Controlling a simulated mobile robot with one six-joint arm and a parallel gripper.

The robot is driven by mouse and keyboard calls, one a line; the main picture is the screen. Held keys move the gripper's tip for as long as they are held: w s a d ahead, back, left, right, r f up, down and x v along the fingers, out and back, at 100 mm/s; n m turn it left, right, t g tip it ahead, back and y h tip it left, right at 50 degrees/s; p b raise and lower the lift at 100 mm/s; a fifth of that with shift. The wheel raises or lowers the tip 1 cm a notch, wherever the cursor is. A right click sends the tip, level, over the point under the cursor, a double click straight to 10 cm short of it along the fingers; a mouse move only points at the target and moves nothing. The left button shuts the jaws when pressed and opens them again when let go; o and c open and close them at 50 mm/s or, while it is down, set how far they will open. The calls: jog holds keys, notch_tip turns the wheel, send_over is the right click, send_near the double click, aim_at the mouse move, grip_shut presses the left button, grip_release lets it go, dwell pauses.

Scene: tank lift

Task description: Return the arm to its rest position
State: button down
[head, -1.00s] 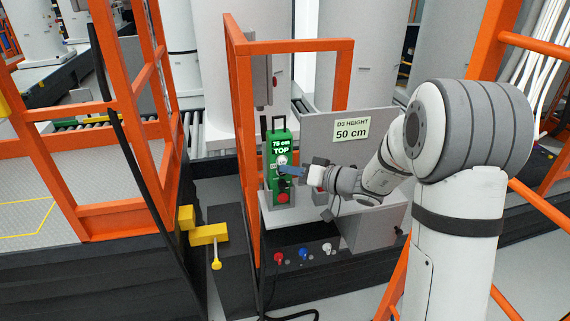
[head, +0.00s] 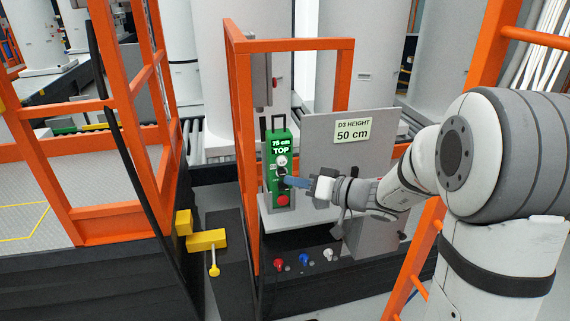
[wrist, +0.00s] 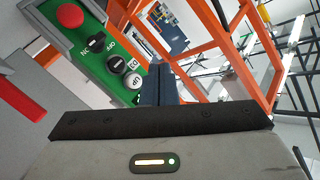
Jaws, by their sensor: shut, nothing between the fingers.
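My gripper (head: 288,181) is shut and empty, its blue fingers pointing left at the green control box in the head view. The green control box (head: 280,194) stands upright and reads "75 cm TOP", with a red button (head: 283,199) low on it. In the wrist view the closed fingers (wrist: 158,85) lie beside the green box (wrist: 92,62). That view shows the red button (wrist: 70,16), a black selector knob (wrist: 96,42), a black button (wrist: 117,64) and a white "UP" button (wrist: 133,80). I cannot tell whether the fingers touch the box.
A grey panel (head: 318,160) with a "D3 HEIGHT 50 cm" sign (head: 353,130) stands right of the box. Orange frames (head: 248,150) surround the station. A yellow block (head: 207,239) sits lower left. Small red, blue and white knobs (head: 304,259) lie below.

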dwell(0.4)
jog(key=s+d+f+g+h, duration=0.1)
jog(key=s+g+h, duration=0.2)
jog(key=s, duration=0.5)
jog(key=s+f+g+h, duration=0.2)
jog(key=s+g, duration=0.2)
jog(key=s, duration=0.4)
jog(key=s+d+m+h, duration=0.2)
jog(key=s+d+h, duration=0.2)
jog(key=d, duration=0.3)
jog(key=s+d+m+t+h, duration=0.1)
jog(key=s+d+m+h, duration=0.1)
jog(key=s+d+h, duration=0.2)
jog(key=d+h, duration=0.1)
jog(key=d, duration=0.2)
jog(key=shift+s+f+m+t+p, duration=0.15)
jog(key=shift+f+m+t+p, duration=0.15)
jog(key=shift+f+m, duration=0.1)
jog(key=shift+d, duration=0.1)
dwell(0.7)
